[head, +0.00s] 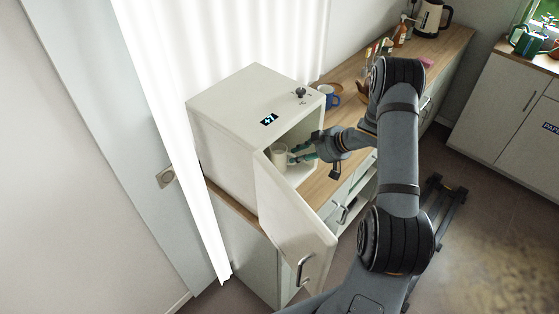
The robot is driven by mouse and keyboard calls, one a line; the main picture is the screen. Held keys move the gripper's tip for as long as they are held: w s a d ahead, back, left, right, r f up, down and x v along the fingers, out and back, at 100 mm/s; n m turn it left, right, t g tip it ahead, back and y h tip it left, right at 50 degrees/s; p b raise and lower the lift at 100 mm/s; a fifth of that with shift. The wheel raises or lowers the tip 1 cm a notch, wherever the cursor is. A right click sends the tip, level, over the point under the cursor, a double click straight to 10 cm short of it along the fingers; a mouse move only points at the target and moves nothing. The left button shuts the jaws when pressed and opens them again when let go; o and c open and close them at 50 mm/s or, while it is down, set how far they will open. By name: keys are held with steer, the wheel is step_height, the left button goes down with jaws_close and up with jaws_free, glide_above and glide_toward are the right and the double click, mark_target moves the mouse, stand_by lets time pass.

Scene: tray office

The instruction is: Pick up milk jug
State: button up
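A small cream-white jug (279,154) stands inside the open white cabinet (226,112), near the front of its opening. I take it for the milk jug. My gripper (293,155) reaches into the cabinet from the right. Its teal fingers are at the jug's right side, with a small gap showing between them. The view is too small to tell whether they touch the jug or close on its handle. The jug's lower part is partly hidden by the cabinet door (290,215).
The door hangs open toward the front, close below my gripper. The cabinet stands on a wooden counter (318,188). A blue mug (331,97) is just right of the cabinet. Bottles and a kettle (430,17) stand farther along the counter. Open floor lies to the right.

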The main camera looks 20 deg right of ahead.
jaws_close()
stand_by(0.6)
